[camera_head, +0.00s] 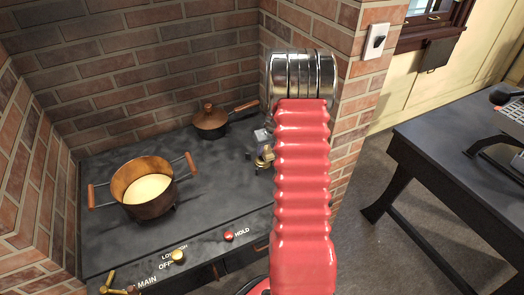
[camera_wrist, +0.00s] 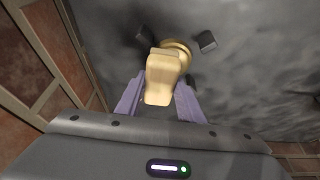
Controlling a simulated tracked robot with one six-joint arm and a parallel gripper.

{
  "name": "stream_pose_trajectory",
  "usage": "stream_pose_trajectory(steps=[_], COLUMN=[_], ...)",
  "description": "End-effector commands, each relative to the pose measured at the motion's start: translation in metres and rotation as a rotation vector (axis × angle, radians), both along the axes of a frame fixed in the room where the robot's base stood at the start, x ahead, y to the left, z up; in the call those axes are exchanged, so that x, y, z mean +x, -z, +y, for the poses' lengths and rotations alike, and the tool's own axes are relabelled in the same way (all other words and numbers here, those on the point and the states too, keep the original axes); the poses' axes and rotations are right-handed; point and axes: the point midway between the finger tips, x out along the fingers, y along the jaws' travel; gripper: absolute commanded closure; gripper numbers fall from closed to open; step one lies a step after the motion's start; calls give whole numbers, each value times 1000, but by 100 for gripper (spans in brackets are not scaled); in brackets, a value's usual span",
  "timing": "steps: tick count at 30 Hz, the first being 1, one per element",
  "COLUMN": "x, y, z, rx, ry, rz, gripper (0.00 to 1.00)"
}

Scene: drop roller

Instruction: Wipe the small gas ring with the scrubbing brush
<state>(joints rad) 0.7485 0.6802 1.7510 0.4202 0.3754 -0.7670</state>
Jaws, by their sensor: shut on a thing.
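My gripper (camera_wrist: 159,92) is shut on the scrubbing brush (camera_wrist: 163,75), a pale tan block between its two purple fingers in the wrist view. The small gas ring (camera_wrist: 181,47) is a round brass piece just beyond the brush, with dark pan supports beside it. The brush covers part of the ring; I cannot tell whether its bristles touch it. In the head view my gripper (camera_head: 262,138) is small and partly hidden behind my red arm, low over the right part of the stove. The brass ring (camera_head: 264,160) shows just below it.
A copper pot (camera_head: 150,207) with pale contents stands at the stove's left. A lidded copper pan (camera_head: 209,121) stands at the back. Brick walls enclose the stove (camera_head: 215,195) at left, back and right. Knobs line its front. A dark table (camera_head: 425,135) stands at the right.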

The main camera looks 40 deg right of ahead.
Motion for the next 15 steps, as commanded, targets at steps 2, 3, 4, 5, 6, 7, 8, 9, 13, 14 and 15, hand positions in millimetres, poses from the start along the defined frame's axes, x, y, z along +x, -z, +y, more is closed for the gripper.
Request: stream_pose_trajectory(steps=[2, 3, 4, 5, 6, 7, 8, 9, 13, 14, 15], x=[-2, -3, -3, -3, -3, -4, -4, -4, -4, -4, -4], y=[1, 1, 1, 1, 2, 2, 2, 2, 2, 2, 2], z=[-6, -8, -9, -10, -11, -12, -12, -12, -12, -12, -12], rx=[1, 1, 1, 1, 1, 2, 1, 1, 2, 2, 2], ry=[2, 3, 2, 2, 1, 1, 0, 0, 0, 0, 0], rz=[0, 0, 1, 1, 1, 0, 1, 1, 2, 2, 2], gripper=[84, 84, 84, 84, 84, 84, 84, 84, 84, 84, 84])
